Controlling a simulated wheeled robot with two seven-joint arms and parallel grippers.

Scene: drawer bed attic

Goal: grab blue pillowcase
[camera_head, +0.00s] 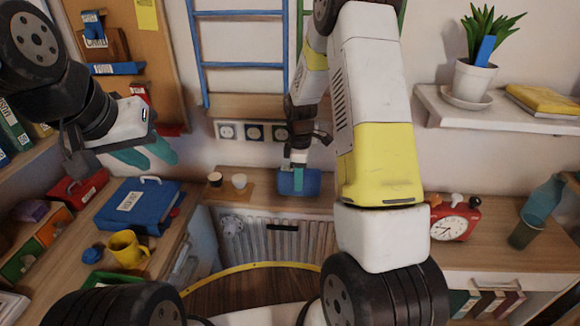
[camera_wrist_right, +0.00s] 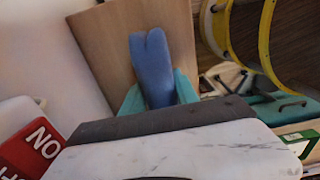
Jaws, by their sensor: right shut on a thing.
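The blue pillowcase (camera_head: 312,183) is a small folded blue bundle at the back ledge, in the middle of the head view. My right gripper (camera_head: 298,178) reaches down to it and is shut on it. In the right wrist view the blue cloth (camera_wrist_right: 152,65) stands up between the two teal fingers of my right gripper (camera_wrist_right: 158,95). Whether the pillowcase still touches the ledge is unclear. My left gripper (camera_head: 160,160) hangs empty at the left, its teal fingers apart, above a blue binder and well away from the pillowcase.
The wooden ledge (camera_head: 260,204) runs above a radiator (camera_head: 260,240). Two small cups (camera_head: 239,181) stand left of the pillowcase. A blue binder (camera_head: 138,205) and yellow mug (camera_head: 127,249) are at the left. A red clock (camera_head: 452,219) stands at the right. A blue ladder (camera_head: 203,55) rises behind.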

